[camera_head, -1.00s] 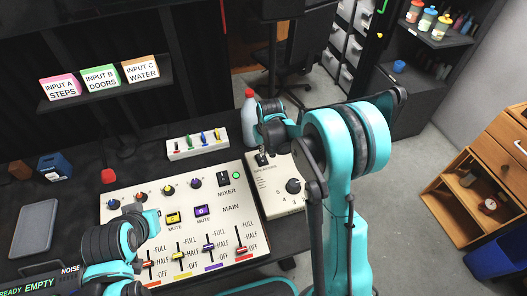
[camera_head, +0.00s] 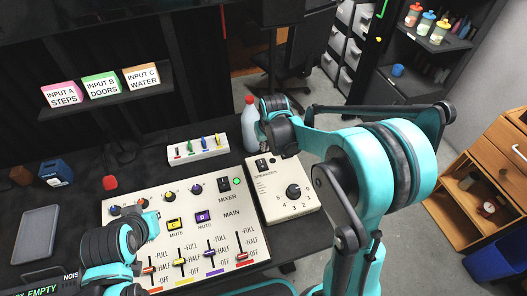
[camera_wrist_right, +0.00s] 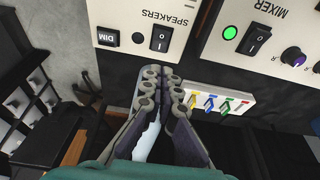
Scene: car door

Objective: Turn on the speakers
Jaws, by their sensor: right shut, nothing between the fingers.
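The cream speakers box (camera_head: 290,207) stands right of the mixer panel, with a round knob (camera_head: 293,190) and a black rocker switch (camera_head: 262,163). In the right wrist view, the speakers switch (camera_wrist_right: 161,37) shows upside down beside a dark round light (camera_wrist_right: 138,38) and a DIM button (camera_wrist_right: 108,38). My right gripper (camera_wrist_right: 162,72) is shut and empty. Its tips show just beyond the box's edge, below the switch in that view, apart from the switch. My left arm (camera_head: 108,246) is over the mixer panel's lower left; whether its fingers are open is unclear.
The mixer panel (camera_head: 240,245) has sliders, knobs and a mixer switch (camera_head: 224,184) with a lit green light (camera_head: 237,181).

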